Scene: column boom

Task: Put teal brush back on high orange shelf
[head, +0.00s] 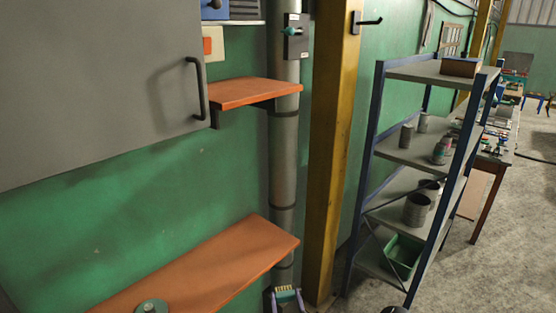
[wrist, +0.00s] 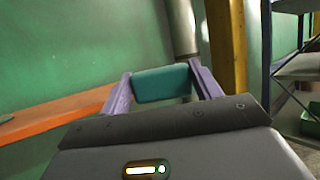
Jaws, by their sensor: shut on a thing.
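The high orange shelf (head: 245,92) is a small board on the green wall, beside a grey pipe and right of a grey cabinet door. Its visible top is bare. My gripper (head: 287,297) is at the bottom edge of the head view, well below that shelf and just right of the low orange shelf. It is shut on the teal brush (wrist: 162,84), which lies across between the purple fingers in the wrist view. In the head view the brush (head: 285,290) shows pale bristles at its top; its lower part is mostly hidden.
The low orange shelf (head: 210,270) carries a round grey-green item (head: 152,306). The grey cabinet door (head: 90,90) with a dark handle juts in at left. A grey pipe (head: 284,150) and yellow column (head: 333,140) stand right of the high shelf. A blue-framed rack (head: 405,155) stands further right.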

